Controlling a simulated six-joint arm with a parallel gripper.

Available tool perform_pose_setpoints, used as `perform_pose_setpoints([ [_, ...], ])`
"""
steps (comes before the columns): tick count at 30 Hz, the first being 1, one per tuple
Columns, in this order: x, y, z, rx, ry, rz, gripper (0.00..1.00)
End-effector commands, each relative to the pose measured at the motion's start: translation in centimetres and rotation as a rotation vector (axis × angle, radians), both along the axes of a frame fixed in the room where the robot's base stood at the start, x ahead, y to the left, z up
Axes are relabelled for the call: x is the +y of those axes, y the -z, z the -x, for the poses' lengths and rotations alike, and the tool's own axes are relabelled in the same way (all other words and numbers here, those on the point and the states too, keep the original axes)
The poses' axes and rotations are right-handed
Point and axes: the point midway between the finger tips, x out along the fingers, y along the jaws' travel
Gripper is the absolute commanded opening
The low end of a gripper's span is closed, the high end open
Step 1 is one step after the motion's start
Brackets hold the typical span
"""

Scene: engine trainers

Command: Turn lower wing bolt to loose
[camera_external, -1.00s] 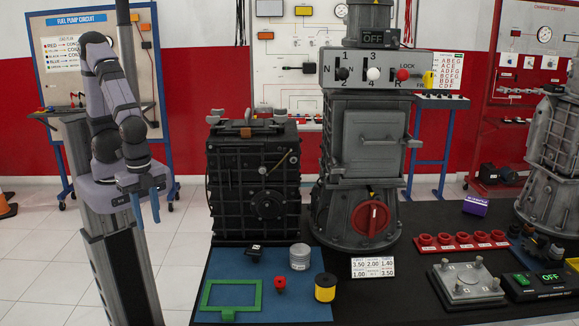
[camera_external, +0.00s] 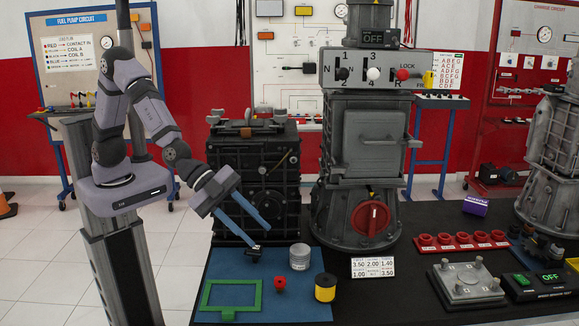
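A black ribbed engine block (camera_external: 232,190) stands at the back left of the dark table. Several grey wing-shaped knobs (camera_external: 280,114) sit on its top. A small handle (camera_external: 290,156) and a round hub show on its front face. I cannot tell for sure which part is the lower wing bolt. My gripper (camera_external: 263,238) points down and right in front of the block's lower left. Its two blue fingers are apart with nothing seen between them. One fingertip overlaps a small black part (camera_external: 253,253) on the blue mat; I cannot tell if they touch.
The blue mat (camera_external: 290,312) holds a green frame (camera_external: 204,299), a red knob (camera_external: 280,284), a grey cylinder (camera_external: 300,257) and a yellow spool (camera_external: 325,288). A tall grey machine (camera_external: 362,140) with a red dial (camera_external: 370,218) stands right of the block.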

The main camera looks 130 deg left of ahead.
Motion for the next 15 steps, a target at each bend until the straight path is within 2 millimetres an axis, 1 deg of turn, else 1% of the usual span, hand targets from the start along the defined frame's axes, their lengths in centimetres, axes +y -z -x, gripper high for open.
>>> perform_pose_setpoints([
  [1, 2.8, -0.4, -1.7, -0.043, -0.032, -0.101, 0.31],
  [2, 4.5, -0.9, -2.5, -0.066, -0.054, -0.166, 0.31],
  [3, 6.7, -1.6, -3.3, -0.090, -0.087, -0.258, 0.31],
  [5, 10.0, -2.5, -3.9, -0.103, -0.145, -0.393, 0.31],
  [6, 12.1, -3.0, -4.0, -0.102, -0.187, -0.483, 0.31],
  [9, 16.7, -4.0, -3.2, -0.063, -0.296, -0.681, 0.31],
  [10, 17.8, -4.2, -2.9, -0.045, -0.326, -0.733, 0.31],
  [12, 20.0, -4.6, -1.8, 0.004, -0.392, -0.834, 0.31],
  [15, 22.1, -5.0, -0.4, 0.071, -0.465, -0.938, 0.31],
])
